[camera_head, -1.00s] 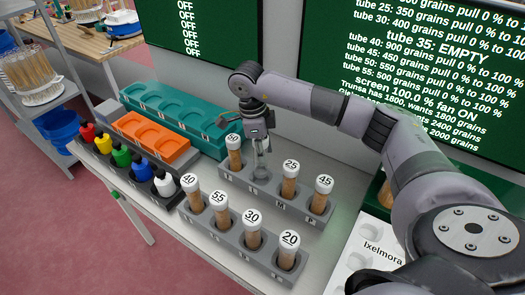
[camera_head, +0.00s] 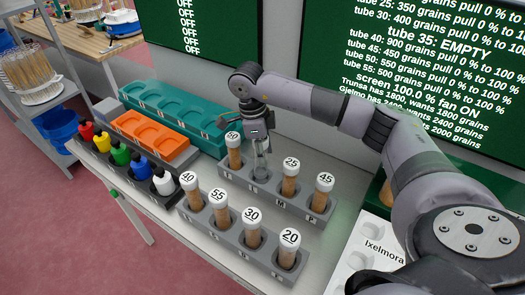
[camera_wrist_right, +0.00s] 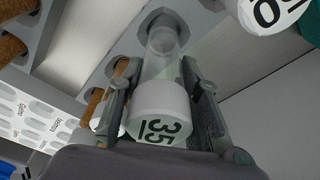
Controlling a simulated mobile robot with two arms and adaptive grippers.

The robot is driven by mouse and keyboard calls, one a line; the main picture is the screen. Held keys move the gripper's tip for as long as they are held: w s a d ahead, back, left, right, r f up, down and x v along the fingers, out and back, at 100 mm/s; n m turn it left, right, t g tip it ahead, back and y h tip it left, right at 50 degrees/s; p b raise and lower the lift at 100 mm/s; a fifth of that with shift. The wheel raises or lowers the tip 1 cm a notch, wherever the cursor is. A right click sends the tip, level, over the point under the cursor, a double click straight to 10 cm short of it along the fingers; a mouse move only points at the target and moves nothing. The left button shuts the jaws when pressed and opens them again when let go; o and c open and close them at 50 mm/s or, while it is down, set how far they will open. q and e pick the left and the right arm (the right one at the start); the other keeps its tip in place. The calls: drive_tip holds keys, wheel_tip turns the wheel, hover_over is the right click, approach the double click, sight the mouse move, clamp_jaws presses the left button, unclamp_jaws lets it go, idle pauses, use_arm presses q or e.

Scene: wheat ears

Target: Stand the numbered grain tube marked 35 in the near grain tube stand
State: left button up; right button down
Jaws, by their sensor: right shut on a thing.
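The clear, empty tube marked 35 (camera_wrist_right: 160,112) has a white cap. My right gripper (camera_head: 258,130) is shut on it, with one finger on each side of the cap in the right wrist view. The tube (camera_head: 262,160) is upright at the second slot of the back stand (camera_head: 254,186), between tubes 50 and 25. I cannot tell whether its lower end is inside the slot or just above it. The front stand (camera_head: 262,259) holds tubes 40 (camera_head: 192,192), 55 (camera_head: 220,210), 30 (camera_head: 252,230) and 20 (camera_head: 288,250). My left gripper is not in view.
Tube 50 (camera_head: 234,152) stands left of my gripper; tubes 25 (camera_head: 290,182) and 45 (camera_head: 322,194) stand right. Teal (camera_head: 175,110) and orange (camera_head: 148,135) trays and several coloured bottles (camera_head: 140,168) are at the left. A strip of bare table lies between the stands.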

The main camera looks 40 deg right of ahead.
drive_tip(key=shift+f+b, duration=1.5)
drive_tip(key=shift+f, duration=0.6)
drive_tip(key=c, duration=1.1)
unclamp_jaws()
drive_tip(key=shift+r, duration=0.1)
